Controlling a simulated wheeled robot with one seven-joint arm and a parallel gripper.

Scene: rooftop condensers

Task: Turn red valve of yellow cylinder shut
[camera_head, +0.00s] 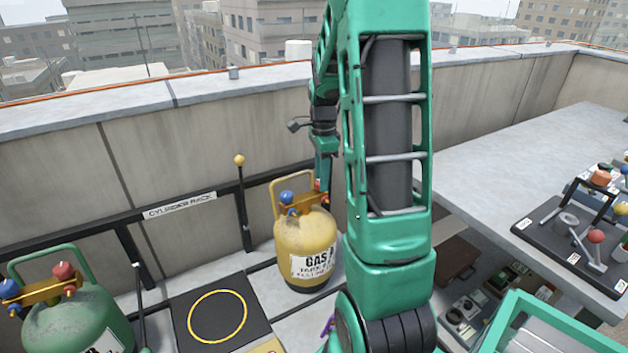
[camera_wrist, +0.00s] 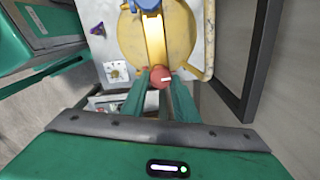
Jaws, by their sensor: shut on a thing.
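The yellow cylinder (camera_head: 303,245) stands upright by the wall, with a brass bar (camera_head: 302,203) and a blue valve (camera_head: 287,197) on top. In the wrist view, the yellow cylinder (camera_wrist: 188,38) is seen from above. Its red valve (camera_wrist: 160,77) sits at the near end of the brass bar, and the blue valve (camera_wrist: 148,4) at the far end. My gripper (camera_wrist: 160,84) is shut on the red valve, one finger on each side. In the head view, my gripper (camera_head: 324,185) comes down at the bar's right end, and the red valve cannot be made out there.
A green cylinder (camera_head: 75,320) with its own red and blue valves stands at left. A black pad with a yellow ring (camera_head: 217,316) lies between the cylinders. A dark rack rail (camera_head: 190,208) runs along the wall behind. A grey table (camera_head: 545,150) is at right.

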